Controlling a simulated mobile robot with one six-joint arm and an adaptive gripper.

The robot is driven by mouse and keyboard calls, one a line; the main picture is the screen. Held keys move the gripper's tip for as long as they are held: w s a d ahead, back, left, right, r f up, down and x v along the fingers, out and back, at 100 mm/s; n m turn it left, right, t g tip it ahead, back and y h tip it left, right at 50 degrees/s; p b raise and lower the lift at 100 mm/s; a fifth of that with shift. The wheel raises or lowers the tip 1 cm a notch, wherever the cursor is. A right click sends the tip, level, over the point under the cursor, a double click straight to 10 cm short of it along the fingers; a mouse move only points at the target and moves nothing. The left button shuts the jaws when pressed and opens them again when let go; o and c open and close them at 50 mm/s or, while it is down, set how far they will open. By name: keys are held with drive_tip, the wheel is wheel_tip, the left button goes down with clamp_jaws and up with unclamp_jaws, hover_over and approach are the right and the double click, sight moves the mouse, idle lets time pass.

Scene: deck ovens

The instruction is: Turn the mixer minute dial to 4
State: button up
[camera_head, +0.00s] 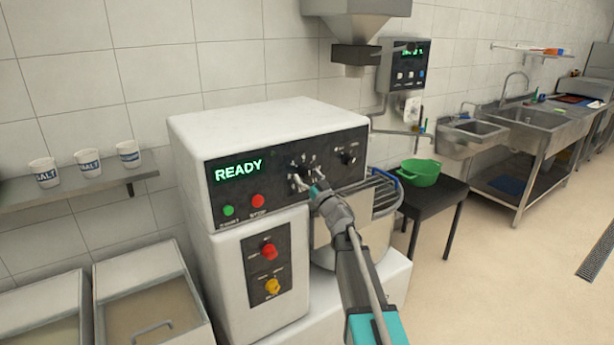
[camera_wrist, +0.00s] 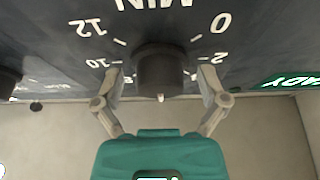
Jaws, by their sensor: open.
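The mixer (camera_head: 270,135) is a white machine with a black control panel and a green READY display. The minute dial (camera_wrist: 160,70) is a dark round knob. The wrist view shows it upside down, with MIN and the numbers 0, 2, 10 and 12 around it. A small white mark shows on the knob's lower edge in that view, on the side away from MIN. My gripper (camera_wrist: 161,80) is open, with one finger on each side of the dial; contact is unclear. In the head view, my gripper (camera_head: 311,184) partly covers the dial (camera_head: 301,174).
A second knob (camera_head: 348,156) sits right of the dial. Green (camera_head: 228,211) and red (camera_head: 258,201) buttons lie to its left. A wire guard (camera_head: 383,189) and the bowl are close below right. A green bowl (camera_head: 420,171) stands on a dark table.

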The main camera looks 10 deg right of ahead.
drive_tip(key=c, duration=1)
drive_tip(key=shift+o, duration=0.2)
drive_tip(key=shift+n+y, duration=0.4)
drive_tip(key=shift+n, duration=0.2)
drive_tip(key=n+g+y, duration=0.1)
drive_tip(key=n, duration=0.2)
drive_tip(key=n+g+y+p, duration=0.1)
drive_tip(key=n, duration=0.2)
drive_tip(key=shift+w+d+r+y, duration=0.1)
drive_tip(key=shift+y, duration=0.2)
drive_tip(key=shift+n+g+y+p, duration=0.35)
drive_tip(key=shift+n+g, duration=0.1)
drive_tip(key=shift+n, duration=0.85)
drive_tip(key=shift+n+g+y+p, duration=0.2)
drive_tip(key=shift+n+g+y, duration=0.2)
drive_tip(key=shift+n, duration=0.9)
drive_tip(key=o, duration=1)
drive_tip(key=shift+c, duration=0.2)
